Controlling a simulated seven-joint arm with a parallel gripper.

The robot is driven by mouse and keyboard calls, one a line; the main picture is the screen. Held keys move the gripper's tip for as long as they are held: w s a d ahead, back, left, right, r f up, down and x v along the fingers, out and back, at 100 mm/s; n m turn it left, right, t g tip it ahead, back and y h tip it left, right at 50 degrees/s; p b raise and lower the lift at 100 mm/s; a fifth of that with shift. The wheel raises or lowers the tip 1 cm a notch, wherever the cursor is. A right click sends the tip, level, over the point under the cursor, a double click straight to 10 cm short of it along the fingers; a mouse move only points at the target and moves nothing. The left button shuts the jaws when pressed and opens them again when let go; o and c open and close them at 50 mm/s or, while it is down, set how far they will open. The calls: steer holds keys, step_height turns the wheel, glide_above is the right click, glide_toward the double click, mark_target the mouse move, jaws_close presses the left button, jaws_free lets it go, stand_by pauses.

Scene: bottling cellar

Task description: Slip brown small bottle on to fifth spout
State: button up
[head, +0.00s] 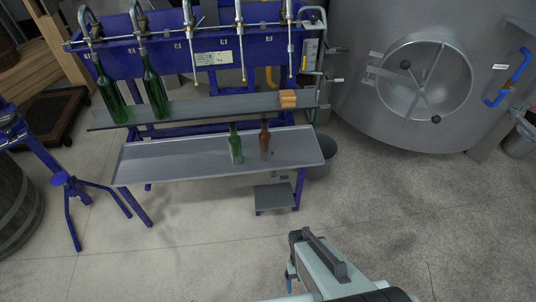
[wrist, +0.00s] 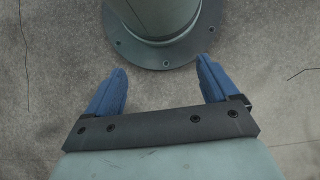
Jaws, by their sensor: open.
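The brown small bottle (head: 265,140) stands upright on the lower grey tray (head: 180,158), right beside a small green bottle (head: 235,145). Counting from the left, the fifth spout (head: 290,55) hangs at the right end of the blue filling rack (head: 160,62), with no bottle on it. My gripper (head: 290,280) is low in the head view, over the floor and well apart from the bottles. In the wrist view my gripper (wrist: 162,65) shows two blue fingers spread wide with nothing between them. No bottle shows in the wrist view.
Two large green bottles (head: 108,94) (head: 154,88) stand tilted at the first two spouts. A wooden block (head: 288,99) sits on the upper shelf (head: 215,106) below the fifth spout. A grey bucket (head: 321,160), small step (head: 274,196) and steel tank (head: 400,130) are nearby.

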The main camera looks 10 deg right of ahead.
steer(key=w+a+f+t, duration=0.2)
steer(key=w+t, duration=0.4)
steer(key=w, duration=1)
steer(key=w+a+f+t, duration=0.15)
steer(key=w+t, duration=0.35)
steer(key=w, duration=1.2)
steer(key=w+r+t, duration=0.3)
steer(key=w, duration=0.1)
steer(key=w+a+r+t, duration=0.1)
steer(key=w+r+t, duration=0.2)
steer(key=w+r, duration=0.1)
steer(key=w+r+t+y, duration=0.1)
steer(key=w+r+t, duration=0.2)
steer(key=w, duration=0.1)
steer(key=shift+w+a+r+n, duration=0.15)
steer(key=shift+w+n, duration=0.15)
steer(key=shift+w, duration=0.05)
steer(key=t, duration=0.5)
glide_toward(266, 147)
steer(key=shift+w+a+r, duration=0.1)
steer(key=shift+w, duration=2.25)
steer(key=shift+w+a+r, duration=0.1)
steer(key=shift+w+r, duration=0.05)
steer(key=shift+w, duration=2.2)
steer(key=shift+w, duration=0.15)
steer(key=shift+w, duration=1.5)
